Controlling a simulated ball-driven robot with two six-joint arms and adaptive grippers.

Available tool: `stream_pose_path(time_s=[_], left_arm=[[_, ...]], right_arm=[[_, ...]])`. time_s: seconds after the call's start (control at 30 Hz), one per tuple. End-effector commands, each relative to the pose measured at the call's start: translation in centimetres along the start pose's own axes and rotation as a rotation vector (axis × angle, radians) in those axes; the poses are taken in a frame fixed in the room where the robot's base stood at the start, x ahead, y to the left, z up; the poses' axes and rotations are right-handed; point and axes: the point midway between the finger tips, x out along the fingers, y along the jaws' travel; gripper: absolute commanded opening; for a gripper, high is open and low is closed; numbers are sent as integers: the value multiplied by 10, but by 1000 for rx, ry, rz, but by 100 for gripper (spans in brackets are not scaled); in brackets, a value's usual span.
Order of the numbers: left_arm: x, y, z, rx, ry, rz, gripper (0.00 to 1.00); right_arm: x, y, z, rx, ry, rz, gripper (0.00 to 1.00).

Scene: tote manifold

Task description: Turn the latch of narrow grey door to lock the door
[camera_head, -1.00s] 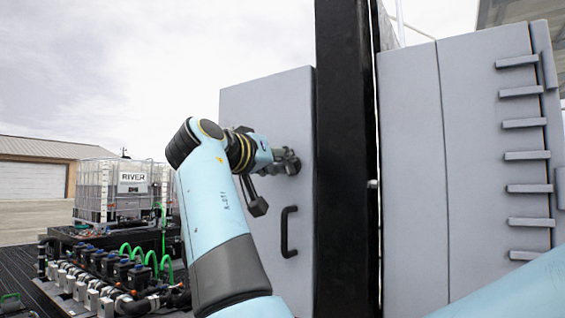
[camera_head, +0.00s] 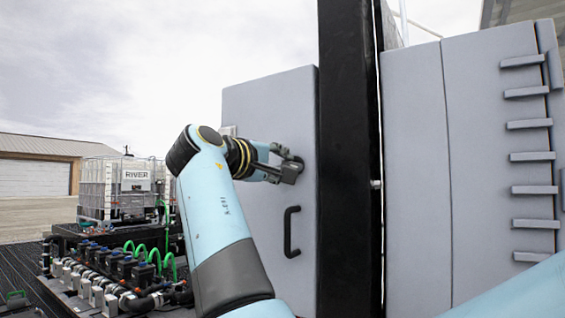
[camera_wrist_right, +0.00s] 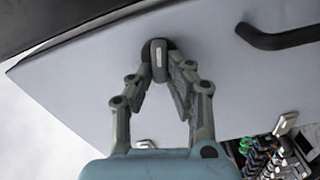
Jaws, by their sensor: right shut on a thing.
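The narrow grey door (camera_head: 255,215) stands upright left of a black post in the head view, with a black bar handle (camera_head: 291,232) low on its right side. The handle also shows in the right wrist view (camera_wrist_right: 280,38). Its latch (camera_wrist_right: 158,60) is a small grey knob with a dark round base in the right wrist view. My right gripper (camera_wrist_right: 160,75) is shut on the latch, one finger on each side. In the head view my right gripper (camera_head: 288,170) is at the door's upper right part and mostly hides the latch. My left gripper is not in view.
A black post (camera_head: 348,180) stands right of the door. A wide grey panel with several ledges (camera_head: 532,157) is further right. At the left are a caged white tank (camera_head: 118,190) and a manifold with green hoses (camera_head: 140,255). Open sky lies behind.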

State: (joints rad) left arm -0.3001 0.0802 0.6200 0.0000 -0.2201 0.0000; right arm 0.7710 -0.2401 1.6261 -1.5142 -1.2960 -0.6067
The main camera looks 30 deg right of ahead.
Motion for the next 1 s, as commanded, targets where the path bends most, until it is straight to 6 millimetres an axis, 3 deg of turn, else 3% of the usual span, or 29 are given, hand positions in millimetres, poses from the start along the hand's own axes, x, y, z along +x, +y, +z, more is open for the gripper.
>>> stream_pose_path(time_s=[0.4,1.0], left_arm=[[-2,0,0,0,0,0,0],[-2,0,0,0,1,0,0]], right_arm=[[0,-2,0,-230,1,0,0],[0,-3,0,-280,1,0,0]])
